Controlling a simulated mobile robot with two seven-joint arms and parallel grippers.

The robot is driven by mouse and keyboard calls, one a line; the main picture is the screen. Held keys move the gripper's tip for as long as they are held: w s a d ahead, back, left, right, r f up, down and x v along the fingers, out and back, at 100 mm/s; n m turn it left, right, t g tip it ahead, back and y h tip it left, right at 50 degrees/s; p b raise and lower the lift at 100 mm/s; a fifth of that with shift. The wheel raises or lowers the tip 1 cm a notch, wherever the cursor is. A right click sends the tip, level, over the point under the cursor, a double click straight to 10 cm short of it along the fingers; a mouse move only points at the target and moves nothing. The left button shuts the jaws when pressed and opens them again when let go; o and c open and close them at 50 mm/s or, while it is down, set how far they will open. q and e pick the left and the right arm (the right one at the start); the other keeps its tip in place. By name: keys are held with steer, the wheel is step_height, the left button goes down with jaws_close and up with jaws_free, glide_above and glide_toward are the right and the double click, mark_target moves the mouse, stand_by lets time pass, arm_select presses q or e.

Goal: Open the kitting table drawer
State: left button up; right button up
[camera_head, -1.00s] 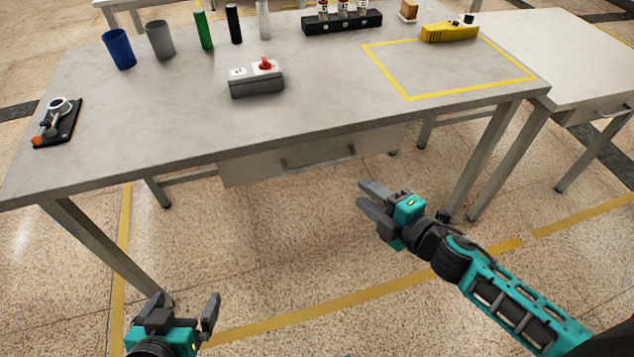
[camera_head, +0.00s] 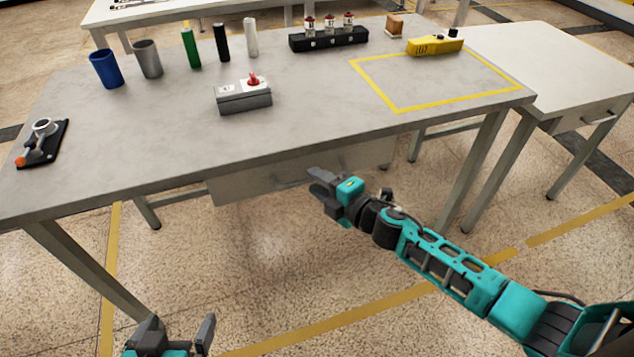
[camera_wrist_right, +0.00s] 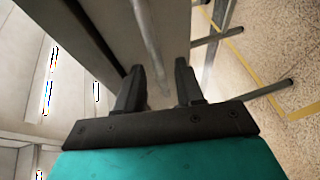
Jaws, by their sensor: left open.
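The kitting table (camera_head: 150,140) has a grey drawer (camera_head: 238,188) under its front edge, with its front panel close beneath the tabletop. The drawer handle (camera_head: 290,183) is a bar, partly hidden behind my right gripper (camera_head: 316,183). In the right wrist view the handle bar (camera_wrist_right: 147,45) runs toward the gap between the fingers of my right gripper (camera_wrist_right: 158,85). These fingers are apart, and I cannot tell whether they touch the bar. My left gripper (camera_head: 180,332) is open and empty at the bottom left, well away from the drawer.
On the tabletop are a grey box with a red knob (camera_head: 243,95), a blue cup (camera_head: 106,69), a grey cup (camera_head: 147,59), several bottles and a yellow device (camera_head: 435,45). A second table (camera_head: 555,70) stands at right. Floor before the drawer is clear.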

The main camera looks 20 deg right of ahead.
steer(key=shift+w+a+f, duration=0.1)
steer(key=shift+w+a, duration=0.1)
steer(key=shift+w, duration=0.25)
jaws_close()
stand_by(0.5)
